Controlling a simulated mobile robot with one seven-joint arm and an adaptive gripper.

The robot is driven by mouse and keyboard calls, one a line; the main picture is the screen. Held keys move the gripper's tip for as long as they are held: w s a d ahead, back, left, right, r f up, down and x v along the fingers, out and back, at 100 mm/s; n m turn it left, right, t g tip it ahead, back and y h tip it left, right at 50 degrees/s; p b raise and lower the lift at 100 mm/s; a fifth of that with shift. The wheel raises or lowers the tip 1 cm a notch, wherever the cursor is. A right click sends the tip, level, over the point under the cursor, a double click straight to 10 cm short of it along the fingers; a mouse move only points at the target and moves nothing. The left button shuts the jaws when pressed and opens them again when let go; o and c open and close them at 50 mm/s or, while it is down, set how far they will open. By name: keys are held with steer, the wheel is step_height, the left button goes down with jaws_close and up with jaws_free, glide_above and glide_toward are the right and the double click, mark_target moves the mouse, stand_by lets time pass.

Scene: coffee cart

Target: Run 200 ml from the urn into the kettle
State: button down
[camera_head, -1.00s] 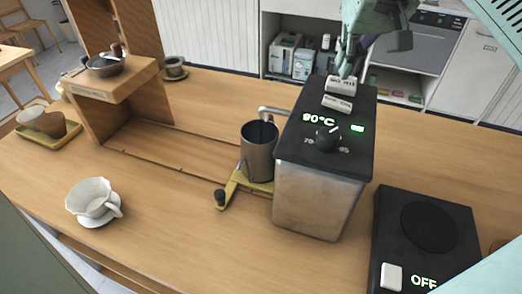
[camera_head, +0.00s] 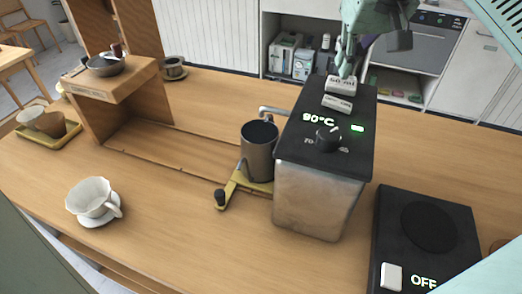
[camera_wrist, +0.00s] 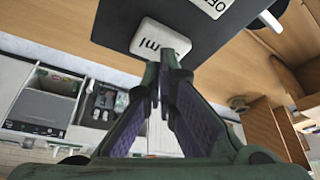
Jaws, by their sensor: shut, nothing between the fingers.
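The urn (camera_head: 318,200) is a steel box with a black top, a green 90°C display, a knob (camera_head: 328,138) and two white buttons. The kettle's contents are not clear. My gripper (camera_head: 345,72) is shut and empty, its tips at the rear white button (camera_head: 340,84).
A black hot plate (camera_head: 428,228) reading OFF stands right of the urn. A white dripper (camera_head: 91,198) on a saucer is at front left. A wooden shelf (camera_head: 110,82) holds a bowl. A tray with cups (camera_head: 62,140) is far left. The counter between dripper and stand is clear.

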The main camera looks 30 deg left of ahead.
steer(key=shift+f+b, duration=0.55)
steer(key=shift+f, duration=0.35)
steer(key=shift+r+p, duration=0.6)
steer(key=shift+r, duration=0.35)
stand_by(1.4)
steer(key=shift+r, duration=2.45)
